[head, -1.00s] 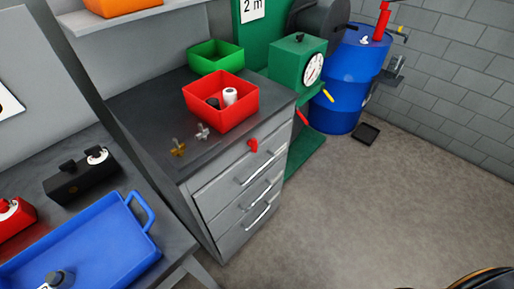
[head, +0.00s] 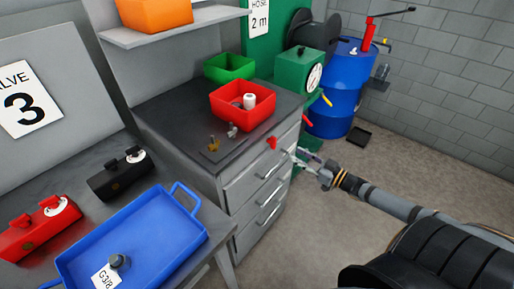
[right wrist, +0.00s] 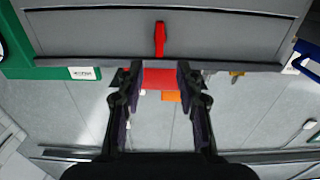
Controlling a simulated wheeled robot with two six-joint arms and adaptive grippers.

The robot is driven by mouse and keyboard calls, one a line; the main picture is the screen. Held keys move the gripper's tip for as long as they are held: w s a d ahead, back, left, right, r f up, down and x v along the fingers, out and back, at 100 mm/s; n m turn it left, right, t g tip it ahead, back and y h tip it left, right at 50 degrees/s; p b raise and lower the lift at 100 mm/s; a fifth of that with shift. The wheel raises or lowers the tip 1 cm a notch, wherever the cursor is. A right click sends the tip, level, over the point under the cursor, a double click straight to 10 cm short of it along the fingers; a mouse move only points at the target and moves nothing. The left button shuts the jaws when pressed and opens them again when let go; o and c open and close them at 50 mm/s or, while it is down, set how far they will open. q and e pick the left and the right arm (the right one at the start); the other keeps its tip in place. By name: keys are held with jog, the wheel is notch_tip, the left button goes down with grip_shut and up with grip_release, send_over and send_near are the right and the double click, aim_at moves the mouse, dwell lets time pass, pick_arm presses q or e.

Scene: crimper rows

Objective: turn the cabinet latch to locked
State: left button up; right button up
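The cabinet latch (head: 272,143) is a small red handle at the top of the grey drawer cabinet's front (head: 236,184). In the right wrist view the latch (right wrist: 159,39) is a narrow red bar standing upright in the picture, lined up with the gap between my fingers. My right gripper (head: 303,158) is open and empty, in front of the cabinet and a little right of the latch in the head view. Its two dark fingers (right wrist: 158,70) are spread apart and do not appear to touch the latch. My left gripper is out of view.
A red bin (head: 240,118) and a green bin (head: 229,66) stand on the cabinet top, with small brass and silver parts (head: 214,143). A blue tray (head: 205,238) lies on the left bench. A blue drum (head: 335,92) stands behind.

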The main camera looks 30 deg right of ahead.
aim_at(273, 143)
pick_arm(q)
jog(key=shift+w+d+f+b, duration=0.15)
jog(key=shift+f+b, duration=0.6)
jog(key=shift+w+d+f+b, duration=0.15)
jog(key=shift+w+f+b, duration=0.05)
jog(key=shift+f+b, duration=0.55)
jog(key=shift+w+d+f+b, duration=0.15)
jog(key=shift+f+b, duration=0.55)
jog(key=shift+b, duration=0.05)
pick_arm(e)
jog(key=x, duration=1)
jog(key=shift+w, duration=0.25)
grip_shut()
